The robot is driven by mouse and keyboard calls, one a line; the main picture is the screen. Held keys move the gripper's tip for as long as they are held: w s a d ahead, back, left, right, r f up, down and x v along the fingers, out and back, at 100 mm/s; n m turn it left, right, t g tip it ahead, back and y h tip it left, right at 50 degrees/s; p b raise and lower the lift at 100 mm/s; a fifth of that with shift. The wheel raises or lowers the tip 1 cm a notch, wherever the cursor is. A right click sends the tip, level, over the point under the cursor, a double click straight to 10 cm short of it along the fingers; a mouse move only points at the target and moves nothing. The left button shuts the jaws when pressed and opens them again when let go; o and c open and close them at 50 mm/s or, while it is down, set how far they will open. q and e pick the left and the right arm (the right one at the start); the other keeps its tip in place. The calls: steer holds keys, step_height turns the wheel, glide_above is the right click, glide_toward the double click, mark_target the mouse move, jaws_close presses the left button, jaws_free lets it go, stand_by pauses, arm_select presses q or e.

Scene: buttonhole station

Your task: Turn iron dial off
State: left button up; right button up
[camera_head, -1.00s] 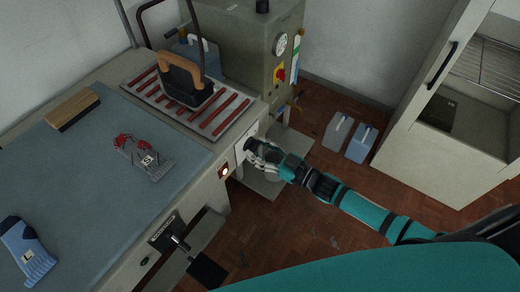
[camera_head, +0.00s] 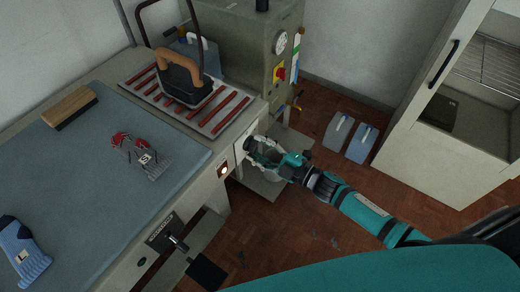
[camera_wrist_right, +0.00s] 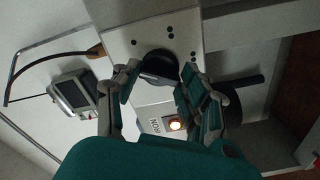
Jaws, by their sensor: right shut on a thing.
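The iron dial is a black round knob (camera_wrist_right: 158,66) on a pale panel (camera_wrist_right: 125,45) in the right wrist view. My right gripper (camera_wrist_right: 157,88) is shut on it, with a finger on either side. In the head view, my right gripper (camera_head: 256,152) is at the front side of the station and hides the dial. A lit lamp (camera_wrist_right: 174,126) next to an "IRON" label (camera_wrist_right: 154,126) shows below the dial in the wrist view. The lamp also glows in the head view (camera_head: 222,170). The iron (camera_head: 180,84) rests on a rack with red bars (camera_head: 228,112). My left gripper is not in view.
A grey boiler cabinet (camera_head: 240,50) with a gauge and red-yellow switch stands behind the dial.

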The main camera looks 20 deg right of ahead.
steer(key=n+b, duration=0.2)
steer(key=n, duration=0.4)
stand_by(0.7)
steer(key=o, duration=1.2)
steer(key=shift+s, duration=0.1)
steer(key=v, duration=1.2)
